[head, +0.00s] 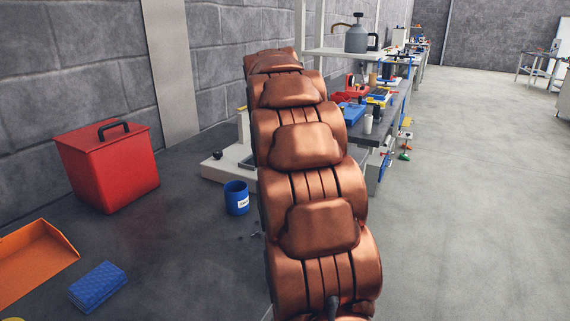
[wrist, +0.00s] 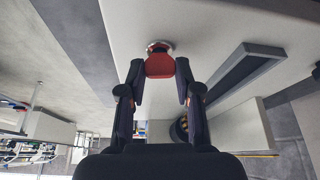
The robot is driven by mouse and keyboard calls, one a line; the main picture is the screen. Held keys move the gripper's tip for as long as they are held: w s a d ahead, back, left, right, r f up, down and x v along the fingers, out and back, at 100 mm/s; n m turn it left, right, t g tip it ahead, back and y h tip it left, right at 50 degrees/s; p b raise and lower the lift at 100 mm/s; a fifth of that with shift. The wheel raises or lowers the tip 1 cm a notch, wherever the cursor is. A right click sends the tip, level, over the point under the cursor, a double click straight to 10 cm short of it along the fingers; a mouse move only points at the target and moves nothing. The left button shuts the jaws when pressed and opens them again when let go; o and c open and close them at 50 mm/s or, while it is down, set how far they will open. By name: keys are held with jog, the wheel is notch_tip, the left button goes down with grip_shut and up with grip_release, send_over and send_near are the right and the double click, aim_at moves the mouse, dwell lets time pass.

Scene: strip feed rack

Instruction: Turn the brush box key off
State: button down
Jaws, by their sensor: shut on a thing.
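A red key (wrist: 160,66) stands in a round metal collar (wrist: 158,46) on a pale panel (wrist: 215,28) in the wrist view. My gripper (wrist: 160,70) has one dark finger on each side of the key and is shut on it. Whether the key is at on or off cannot be told. In the head view my copper-coloured arm hides the gripper, and the key does not show.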

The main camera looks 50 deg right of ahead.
jog(key=shift+m+g, duration=0.3)
jog(key=shift+m, duration=0.5)
jog(key=c, duration=0.8)
grip_release()
jog(key=v, duration=1.2)
jog(key=shift+w, duration=0.1)
